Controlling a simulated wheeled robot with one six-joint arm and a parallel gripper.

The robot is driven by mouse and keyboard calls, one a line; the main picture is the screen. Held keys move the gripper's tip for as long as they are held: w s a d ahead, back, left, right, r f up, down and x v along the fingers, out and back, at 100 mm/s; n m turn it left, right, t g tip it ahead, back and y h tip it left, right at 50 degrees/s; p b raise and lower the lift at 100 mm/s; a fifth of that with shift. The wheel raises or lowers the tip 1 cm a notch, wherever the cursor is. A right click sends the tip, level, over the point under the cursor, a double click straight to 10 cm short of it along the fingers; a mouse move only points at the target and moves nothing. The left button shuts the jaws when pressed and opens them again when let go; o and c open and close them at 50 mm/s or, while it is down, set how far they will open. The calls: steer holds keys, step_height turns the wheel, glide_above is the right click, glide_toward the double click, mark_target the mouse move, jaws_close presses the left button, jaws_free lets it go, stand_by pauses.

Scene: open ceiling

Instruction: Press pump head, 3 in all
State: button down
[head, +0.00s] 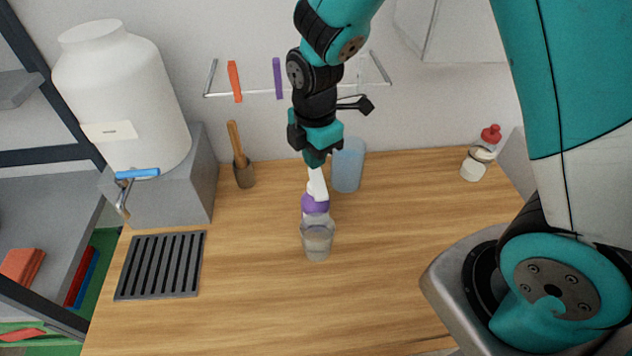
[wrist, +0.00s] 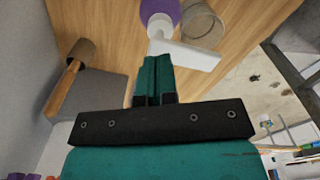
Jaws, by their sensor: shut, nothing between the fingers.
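A clear pump bottle (head: 317,241) with a purple collar (head: 315,204) and a white pump head (head: 317,185) stands upright on the wooden counter. My gripper (head: 316,163) points down, with its fingertips at the top of the pump head; I cannot tell whether they touch it. In the wrist view the teal fingers (wrist: 153,62) are together and empty. The white pump head (wrist: 188,53) shows just beyond their tips, its spout reaching to the right, with the purple collar (wrist: 160,9) at the top edge.
A blue cup (head: 347,166) stands close behind the bottle, to the right. A brush holder (head: 244,174), a black drain grate (head: 160,265) and a white tank (head: 124,90) are to the left. A small red-topped jar (head: 474,164) is at the back right. The front counter is clear.

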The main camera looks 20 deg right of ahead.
steer(key=shift+f+b, duration=1.1)
steer(key=shift+f, duration=0.6)
steer(key=shift+r+p, duration=1.9)
steer(key=shift+r, duration=0.25)
steer(key=shift+f, duration=0.1)
